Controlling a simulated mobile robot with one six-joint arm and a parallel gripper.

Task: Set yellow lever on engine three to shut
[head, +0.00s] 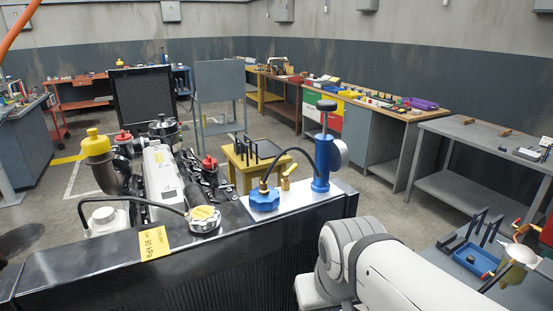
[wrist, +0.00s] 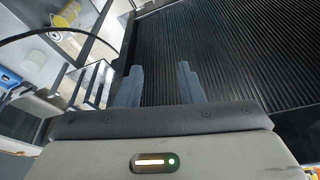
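The head view shows my white arm at the lower right, but not the gripper.
A blue hand pump with a gauge (head: 322,160), a blue cap (head: 264,198) and a small brass fitting (head: 286,180) stand on the radiator top. A grey bench (head: 480,135) and a blue tray (head: 474,262) are on the right. Open floor (head: 385,205) lies between.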

